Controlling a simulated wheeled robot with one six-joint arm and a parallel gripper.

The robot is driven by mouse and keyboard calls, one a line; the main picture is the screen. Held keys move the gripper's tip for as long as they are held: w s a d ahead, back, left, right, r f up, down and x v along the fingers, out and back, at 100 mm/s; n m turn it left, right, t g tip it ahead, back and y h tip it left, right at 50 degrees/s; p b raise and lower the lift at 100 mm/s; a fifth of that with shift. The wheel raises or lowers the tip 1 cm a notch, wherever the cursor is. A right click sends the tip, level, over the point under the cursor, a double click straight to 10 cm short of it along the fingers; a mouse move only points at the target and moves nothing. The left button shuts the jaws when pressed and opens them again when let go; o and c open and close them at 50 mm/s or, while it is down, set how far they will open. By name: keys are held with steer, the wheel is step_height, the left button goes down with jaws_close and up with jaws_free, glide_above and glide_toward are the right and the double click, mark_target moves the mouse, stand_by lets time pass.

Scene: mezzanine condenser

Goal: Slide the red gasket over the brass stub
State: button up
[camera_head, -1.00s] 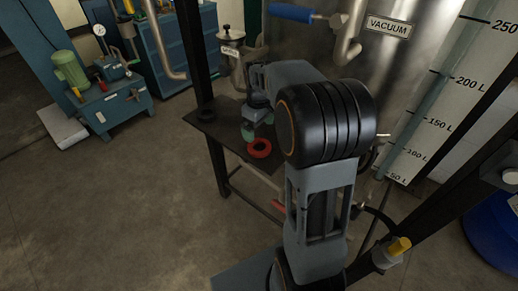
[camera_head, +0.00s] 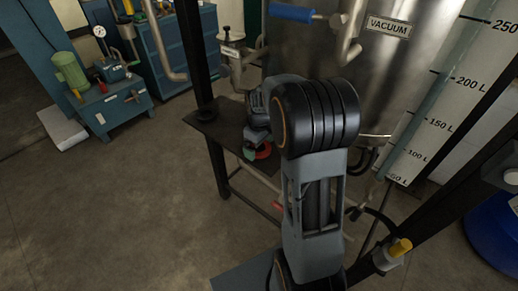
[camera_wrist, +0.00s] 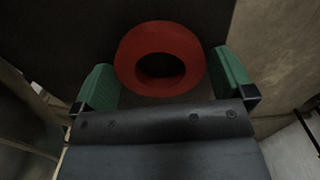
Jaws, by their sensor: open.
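The red gasket (camera_wrist: 187,48), a thick ring with a dark hole, lies on the small dark table (camera_head: 210,128). In the head view the gasket (camera_head: 264,152) is partly hidden by my gripper (camera_head: 249,152). In the wrist view my gripper (camera_wrist: 165,85) is open, with one green finger pad on each side of the gasket's near part.
The steel tank marked VACUUM (camera_head: 350,75) stands right behind the table. A dark upright post (camera_head: 194,50) rises beside the table. Open floor (camera_head: 130,210) lies to the left.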

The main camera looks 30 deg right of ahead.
steer(key=shift+c, duration=0.2)
steer(key=c, duration=0.8)
steer(key=shift+r, duration=0.1)
